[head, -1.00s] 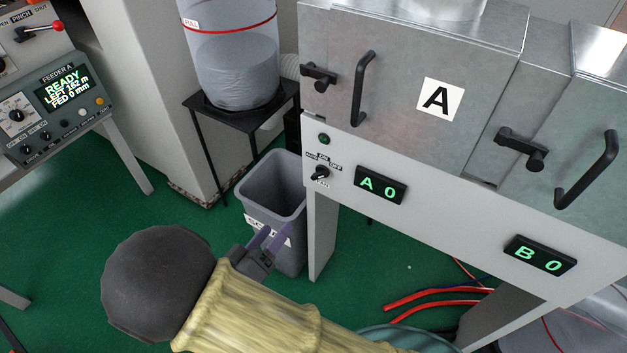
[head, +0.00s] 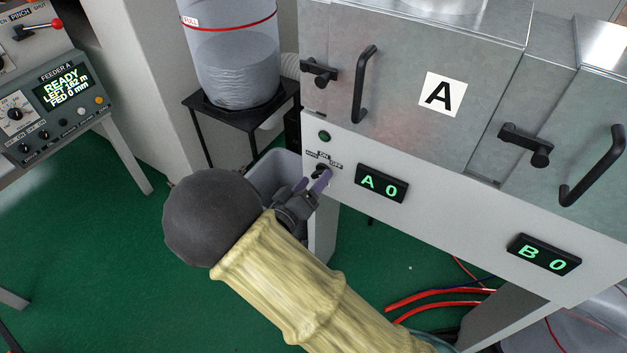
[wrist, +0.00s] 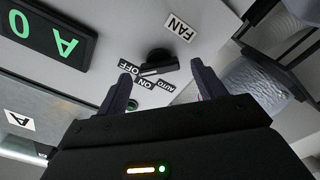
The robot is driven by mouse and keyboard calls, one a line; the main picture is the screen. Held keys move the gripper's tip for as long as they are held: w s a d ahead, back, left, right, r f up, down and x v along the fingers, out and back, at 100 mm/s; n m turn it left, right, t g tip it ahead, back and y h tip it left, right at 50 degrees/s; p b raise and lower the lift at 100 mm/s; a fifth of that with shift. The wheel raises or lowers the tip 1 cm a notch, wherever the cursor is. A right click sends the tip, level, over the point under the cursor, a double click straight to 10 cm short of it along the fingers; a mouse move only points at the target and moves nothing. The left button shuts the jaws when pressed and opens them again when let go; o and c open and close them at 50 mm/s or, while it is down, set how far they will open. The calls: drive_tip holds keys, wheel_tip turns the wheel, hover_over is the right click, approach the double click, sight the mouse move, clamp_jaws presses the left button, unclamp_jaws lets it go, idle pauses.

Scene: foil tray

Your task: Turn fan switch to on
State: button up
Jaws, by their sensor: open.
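The fan switch (head: 319,170) is a small black rotary knob on the pale panel under door A. In the wrist view the knob (wrist: 157,59) sits among labels OFF, ON and AUTO, with a FAN label (wrist: 180,27) beside it. I cannot tell for certain which label its pointer faces. My gripper (head: 313,181) is open in front of the panel. In the wrist view its two dark fingers (wrist: 161,72) stand apart, one tip to each side of the knob. I cannot tell whether either touches it. The head view partly hides the knob behind a finger.
A green indicator (head: 324,136) is above the knob, and an A 0 display (head: 382,185) is to its right. Door A's handle (head: 363,84) and black latch (head: 319,72) project above. A grey bin (head: 268,169) stands below left, partly hidden by my arm.

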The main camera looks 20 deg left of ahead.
drive_tip(key=shift+w+d, duration=0.15)
drive_tip(key=shift+w, duration=0.35)
drive_tip(key=shift+c, duration=0.4)
drive_tip(key=c, duration=0.9)
drive_tip(key=shift+m, duration=0.4)
drive_tip(key=m+b, duration=0.1)
drive_tip(key=m, duration=0.3)
drive_tip(key=shift+m+b, duration=0.7)
drive_tip(key=shift+m, duration=1.3)
